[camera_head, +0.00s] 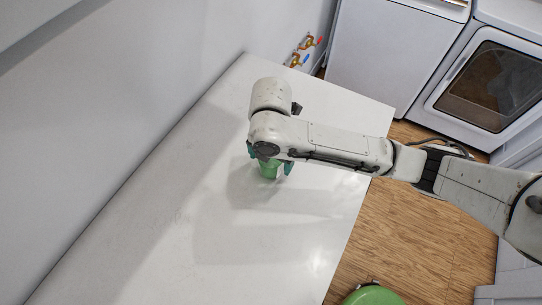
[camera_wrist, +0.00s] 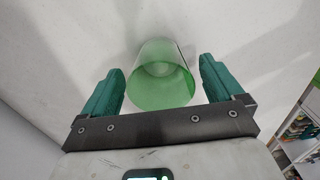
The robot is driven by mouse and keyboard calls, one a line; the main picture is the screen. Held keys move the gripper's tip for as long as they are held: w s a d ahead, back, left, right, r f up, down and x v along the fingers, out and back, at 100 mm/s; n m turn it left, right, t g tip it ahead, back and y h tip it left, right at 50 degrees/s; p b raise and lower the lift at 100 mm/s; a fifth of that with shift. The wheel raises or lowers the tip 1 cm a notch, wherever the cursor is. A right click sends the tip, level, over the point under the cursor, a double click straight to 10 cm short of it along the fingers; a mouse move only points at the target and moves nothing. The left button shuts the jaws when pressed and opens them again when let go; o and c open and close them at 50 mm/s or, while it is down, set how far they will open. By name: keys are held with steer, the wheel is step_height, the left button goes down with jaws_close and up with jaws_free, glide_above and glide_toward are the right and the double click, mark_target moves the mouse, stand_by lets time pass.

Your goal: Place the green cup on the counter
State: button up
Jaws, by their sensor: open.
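The green cup (camera_head: 268,169) is at the white counter (camera_head: 150,225), below the end of my arm in the head view. In the wrist view the translucent green cup (camera_wrist: 160,78) lies between my fingers, with visible gaps on both sides. My gripper (camera_head: 270,163) is open around the cup, its teal fingers not touching it. The gripper also shows in the wrist view (camera_wrist: 162,82). The cup's upper part is partly hidden by my wrist in the head view. It appears to stand on the counter surface.
A white washer (camera_head: 392,50) and a dryer with a dark window (camera_head: 490,85) stand beyond the counter's far end. Valves with red and blue handles (camera_head: 303,48) are on the wall. Wood floor (camera_head: 405,240) lies right of the counter. Most of the counter is clear.

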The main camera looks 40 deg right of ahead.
step_height(320, 180, up, 12)
steer(key=shift+r, duration=0.2)
stand_by(0.4)
stand_by(0.5)
